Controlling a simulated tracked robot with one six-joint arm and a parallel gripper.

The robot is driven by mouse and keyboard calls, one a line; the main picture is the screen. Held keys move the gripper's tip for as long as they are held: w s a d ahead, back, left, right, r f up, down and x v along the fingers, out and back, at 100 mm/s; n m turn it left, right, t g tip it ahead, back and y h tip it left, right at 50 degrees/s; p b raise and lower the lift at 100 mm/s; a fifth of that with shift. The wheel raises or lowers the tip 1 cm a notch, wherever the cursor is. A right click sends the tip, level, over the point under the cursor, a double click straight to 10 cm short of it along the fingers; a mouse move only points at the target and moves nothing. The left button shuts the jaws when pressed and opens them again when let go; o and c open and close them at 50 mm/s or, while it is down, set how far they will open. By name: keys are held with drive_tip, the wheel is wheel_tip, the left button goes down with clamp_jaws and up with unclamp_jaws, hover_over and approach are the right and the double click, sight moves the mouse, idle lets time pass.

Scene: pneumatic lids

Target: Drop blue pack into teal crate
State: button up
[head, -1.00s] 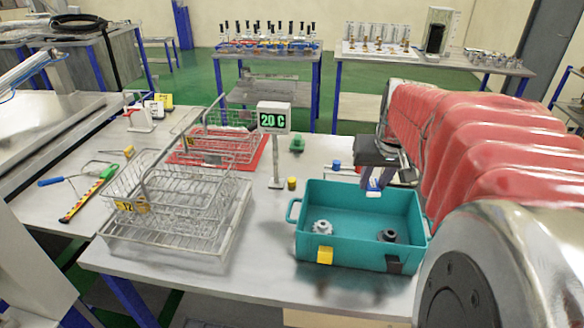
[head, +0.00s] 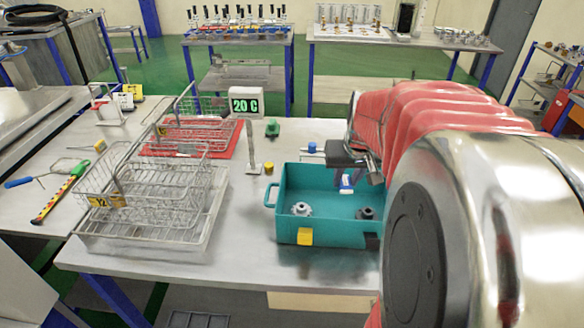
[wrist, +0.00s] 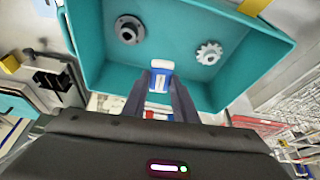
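The teal crate (head: 340,227) stands on the table, right of centre in the head view. It also fills the top of the wrist view (wrist: 185,20). My gripper (head: 347,180) points down at the crate's back part, above its floor. In the wrist view, the two dark fingers (wrist: 162,84) are close on both sides of a small blue and white pack (wrist: 162,68), which appears held at the fingertips. The pack also shows below the gripper in the head view (head: 346,187). Its exact height above the crate floor is hard to tell.
A pale gear (head: 301,209) and a dark flanged part (head: 365,213) lie in the crate. Wire baskets (head: 150,190) stand to the left.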

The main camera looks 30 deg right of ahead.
drive_tip(key=o, duration=0.6)
drive_tip(key=shift+c, duration=0.2)
drive_tip(key=v, duration=1.3)
drive_tip(key=shift+s+r, duration=0.2)
drive_tip(key=shift+r, duration=0.1)
drive_tip(key=shift+a, duration=0.15)
drive_tip(key=s+a+f+n, duration=0.1)
drive_tip(key=a+f+n, duration=0.1)
drive_tip(key=a, duration=0.6)
drive_tip(key=s+a+f+n+t+y, duration=0.1)
drive_tip(key=s+a+f+n, duration=0.1)
drive_tip(key=a, duration=0.6)
drive_tip(key=s+a+f+n+y, duration=0.1)
drive_tip(key=a+f, duration=0.3)
drive_tip(key=a, duration=0.4)
drive_tip(key=shift+s+f+n+t, duration=0.4)
drive_tip(key=shift+s, duration=0.05)
